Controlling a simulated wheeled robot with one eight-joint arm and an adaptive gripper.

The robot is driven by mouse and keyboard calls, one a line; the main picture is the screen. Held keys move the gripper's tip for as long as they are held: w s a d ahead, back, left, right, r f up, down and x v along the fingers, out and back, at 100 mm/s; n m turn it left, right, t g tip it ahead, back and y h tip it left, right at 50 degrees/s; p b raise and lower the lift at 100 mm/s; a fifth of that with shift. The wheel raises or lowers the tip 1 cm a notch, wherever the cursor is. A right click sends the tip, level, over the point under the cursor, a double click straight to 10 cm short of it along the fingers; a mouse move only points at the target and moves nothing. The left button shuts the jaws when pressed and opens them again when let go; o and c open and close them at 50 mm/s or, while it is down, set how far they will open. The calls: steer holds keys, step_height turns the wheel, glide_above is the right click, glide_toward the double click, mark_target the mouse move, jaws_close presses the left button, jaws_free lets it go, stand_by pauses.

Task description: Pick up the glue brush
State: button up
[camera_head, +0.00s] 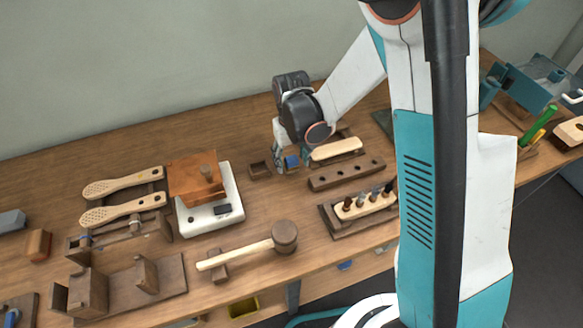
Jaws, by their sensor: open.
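I cannot make out the glue brush for certain. A short, round-ended wooden piece (207,174) stands up from a reddish-brown block-shaped pot (190,183) on a white device (212,213); it may be a brush handle or a knob. My gripper (286,167) points down at the back middle of the bench, to the right of that pot and apart from it. It is open, and I see nothing held in it. The arm hides part of its fingers. A small dark wooden box (260,170) is just left of the gripper.
On the wooden bench (250,215), a pale wooden block (337,149) and a holed dark bar (346,174) lie right of the gripper.

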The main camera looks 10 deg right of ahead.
mark_target(292, 158)
steer(key=shift+f, duration=0.1)
steer(key=c, duration=1.1)
step_height(292, 158, up, 20)
steer(key=p, duration=0.6)
steer(key=shift+p, duration=0.4)
